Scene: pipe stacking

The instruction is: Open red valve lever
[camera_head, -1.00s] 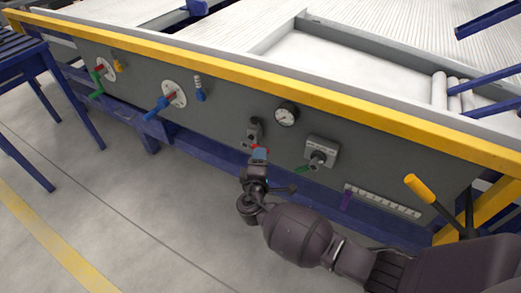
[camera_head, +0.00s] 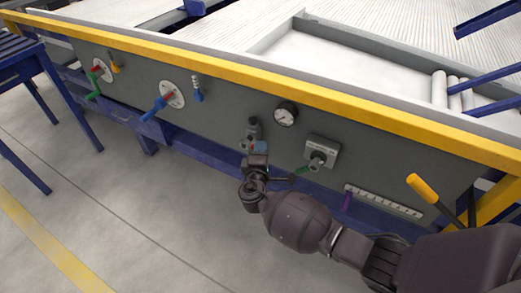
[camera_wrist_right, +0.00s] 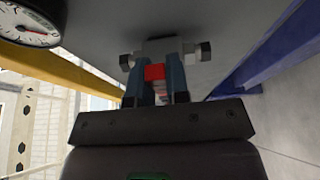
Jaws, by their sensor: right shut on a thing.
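The red valve lever (camera_wrist_right: 154,72) shows in the right wrist view between the two blue-grey fingers of my right gripper (camera_wrist_right: 160,85), which is shut on it. Its grey valve body (camera_wrist_right: 160,47) is just beyond, with a fitting on each side. In the head view the valve (camera_head: 253,130) sits on the grey panel, left of and below the gauge. My right gripper (camera_head: 256,150) is right below the valve there and hides most of the lever. My left gripper is not in view.
A pressure gauge (camera_head: 286,115) and a grey switch box (camera_head: 322,151) with a green lever (camera_head: 305,168) are close to the right. A blue-handled wheel (camera_head: 173,95) is farther left. The yellow rail (camera_head: 250,73) runs above the panel. The floor in front is open.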

